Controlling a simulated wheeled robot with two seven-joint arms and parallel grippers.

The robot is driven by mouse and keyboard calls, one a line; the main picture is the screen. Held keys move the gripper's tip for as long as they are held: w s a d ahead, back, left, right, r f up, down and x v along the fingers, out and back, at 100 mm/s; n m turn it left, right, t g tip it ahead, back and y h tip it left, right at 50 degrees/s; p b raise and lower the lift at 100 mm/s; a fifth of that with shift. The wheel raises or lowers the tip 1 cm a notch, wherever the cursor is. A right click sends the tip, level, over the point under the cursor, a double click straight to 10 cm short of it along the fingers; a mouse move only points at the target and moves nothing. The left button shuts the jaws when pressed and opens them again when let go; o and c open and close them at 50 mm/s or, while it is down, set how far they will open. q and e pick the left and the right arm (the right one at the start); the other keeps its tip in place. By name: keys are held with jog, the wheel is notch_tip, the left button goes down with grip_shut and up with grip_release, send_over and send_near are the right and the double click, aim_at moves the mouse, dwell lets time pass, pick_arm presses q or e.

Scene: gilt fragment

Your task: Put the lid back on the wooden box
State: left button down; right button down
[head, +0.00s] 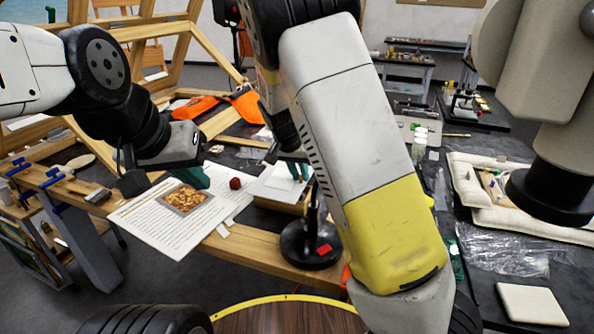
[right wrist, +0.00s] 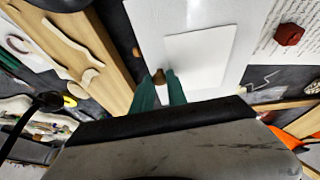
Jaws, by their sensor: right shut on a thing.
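My right gripper (head: 294,162) is shut on a small brown knob (right wrist: 158,75), seen between its teal fingertips in the right wrist view. A pale square panel (right wrist: 203,58), apparently the lid, lies right beside the knob over a larger white surface. In the head view a light wooden box (head: 283,207) stands below this gripper, partly behind my right arm. I cannot tell whether the lid touches the box. My left gripper (head: 196,178) hangs over the printed sheet, left of the box; its finger gap is not clear.
A printed sheet (head: 150,222) with a gilt picture (head: 186,198) lies on the table's left. A dark red lump (head: 235,183) sits between it and the box. A round black stand (head: 308,245) is close in front of the box. Plastic film and a white pad (head: 531,305) lie right.

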jog(key=shift+f, duration=0.85)
jog(key=shift+f, duration=0.55)
jog(key=c, duration=1.3)
grip_release()
jog(key=shift+r, duration=0.1)
jog(key=shift+r, duration=0.3)
jog(key=v, duration=1.2)
jog(key=shift+r, duration=0.25)
